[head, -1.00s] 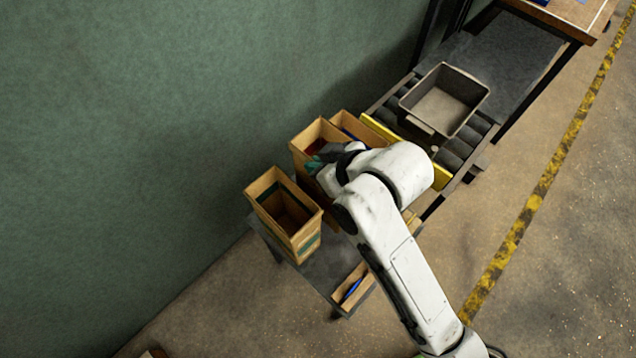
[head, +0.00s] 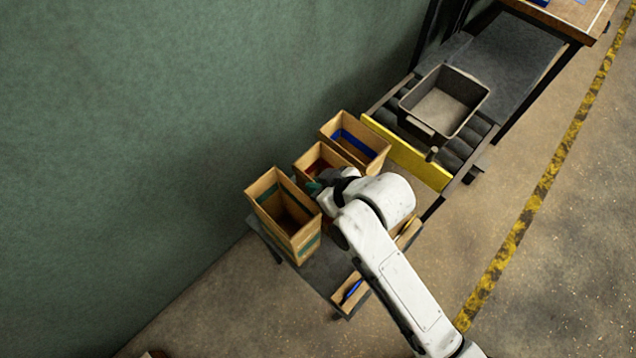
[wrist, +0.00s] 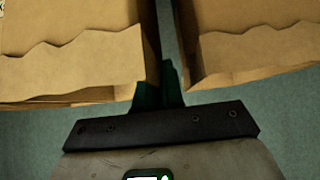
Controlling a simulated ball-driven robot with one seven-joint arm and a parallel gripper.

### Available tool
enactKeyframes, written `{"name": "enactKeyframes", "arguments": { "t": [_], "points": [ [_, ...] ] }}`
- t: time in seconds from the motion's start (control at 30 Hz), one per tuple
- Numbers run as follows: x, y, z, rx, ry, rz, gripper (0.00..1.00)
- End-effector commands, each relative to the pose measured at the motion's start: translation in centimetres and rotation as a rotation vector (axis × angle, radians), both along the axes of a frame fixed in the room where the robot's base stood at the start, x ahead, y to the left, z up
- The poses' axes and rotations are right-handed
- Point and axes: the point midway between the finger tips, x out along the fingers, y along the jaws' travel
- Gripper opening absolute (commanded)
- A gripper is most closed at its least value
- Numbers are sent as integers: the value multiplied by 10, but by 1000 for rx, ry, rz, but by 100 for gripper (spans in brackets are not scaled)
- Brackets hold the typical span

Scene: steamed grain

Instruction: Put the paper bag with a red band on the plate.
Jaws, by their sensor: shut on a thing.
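The open-topped paper bag with a red band (head: 312,157) stands between two other bags in the head view, its red inside partly visible. My gripper (head: 318,186) is at its near side, shut on this bag; the arm hides much of the bag's lower part. In the wrist view my dark green fingers (wrist: 160,82) reach up at the gap between two brown bag walls with jagged edges. I cannot tell there which wall is pinched. I cannot make out a plate; the bags and arm hide much of the surface under them.
A bag with a green band (head: 306,243) stands close on the left, and one with a blue band (head: 372,158) on the right behind. A small wooden tray (head: 344,296) holds a blue item at the dark table's front. A grey bin (head: 428,127) sits on rollers beyond a yellow bar (head: 405,152).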

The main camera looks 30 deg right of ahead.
Motion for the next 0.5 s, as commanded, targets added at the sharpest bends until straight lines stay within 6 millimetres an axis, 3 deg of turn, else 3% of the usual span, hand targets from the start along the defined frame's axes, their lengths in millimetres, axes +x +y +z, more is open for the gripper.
{"name": "enactKeyframes", "arguments": {
  "t": [0.07, 0.1, 0.33, 0.5],
  "points": [
    [0, 0, -3, 0, 0, 0, 0],
    [0, 0, -2, 0, 1, 0, 10],
    [0, 0, -2, 0, 1, 0, 32],
    [0, 0, -2, 0, 1, 0, 33]
  ]
}}
